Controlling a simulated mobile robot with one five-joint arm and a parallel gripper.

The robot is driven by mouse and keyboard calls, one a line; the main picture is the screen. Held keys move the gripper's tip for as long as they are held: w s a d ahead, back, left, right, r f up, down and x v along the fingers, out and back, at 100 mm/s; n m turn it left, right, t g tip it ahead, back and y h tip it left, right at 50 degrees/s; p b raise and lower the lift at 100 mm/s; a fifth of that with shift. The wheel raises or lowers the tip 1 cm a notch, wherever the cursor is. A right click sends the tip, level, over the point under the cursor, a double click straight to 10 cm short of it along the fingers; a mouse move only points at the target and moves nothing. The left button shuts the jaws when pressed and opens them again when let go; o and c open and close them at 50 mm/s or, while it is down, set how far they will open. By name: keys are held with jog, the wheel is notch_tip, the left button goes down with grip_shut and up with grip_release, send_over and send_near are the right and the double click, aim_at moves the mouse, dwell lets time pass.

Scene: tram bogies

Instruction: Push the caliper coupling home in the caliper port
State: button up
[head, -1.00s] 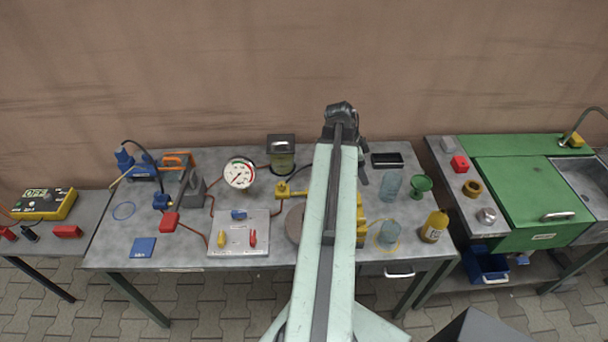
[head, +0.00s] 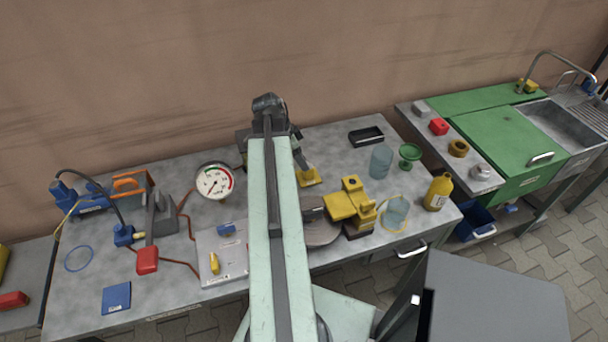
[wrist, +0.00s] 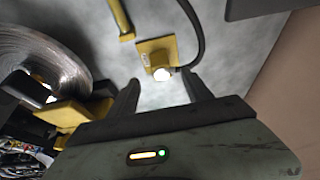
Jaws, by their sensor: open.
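In the wrist view my gripper (wrist: 162,88) is open, its two dark fingers apart. A yellow block (wrist: 157,55) with a bright round end and a dark hose lies just past the fingertips; I cannot tell whether it is the caliper coupling or its port. In the head view a yellow piece (head: 309,178) shows below my gripper (head: 300,163). The disc (wrist: 45,65) is at left in the wrist view. No held object shows.
A pressure gauge (head: 215,181) and a grey plate (head: 232,262) stand left of my arm. A black tray (head: 366,136), clear jars (head: 381,161), a green funnel (head: 409,153) and a yellow bottle (head: 438,191) are at right. Bare bench lies between tray and yellow piece.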

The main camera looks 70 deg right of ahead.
aim_at(308, 172)
jog(key=shift+w, duration=0.1)
jog(key=shift+b+x, duration=1.2)
jog(key=shift+f, duration=0.25)
jog(key=shift+r, duration=0.15)
jog(key=b+x, duration=0.5)
jog(key=shift+f, duration=0.3)
jog(key=shift+d+r, duration=0.1)
jog(key=shift+r, duration=0.1)
grip_shut()
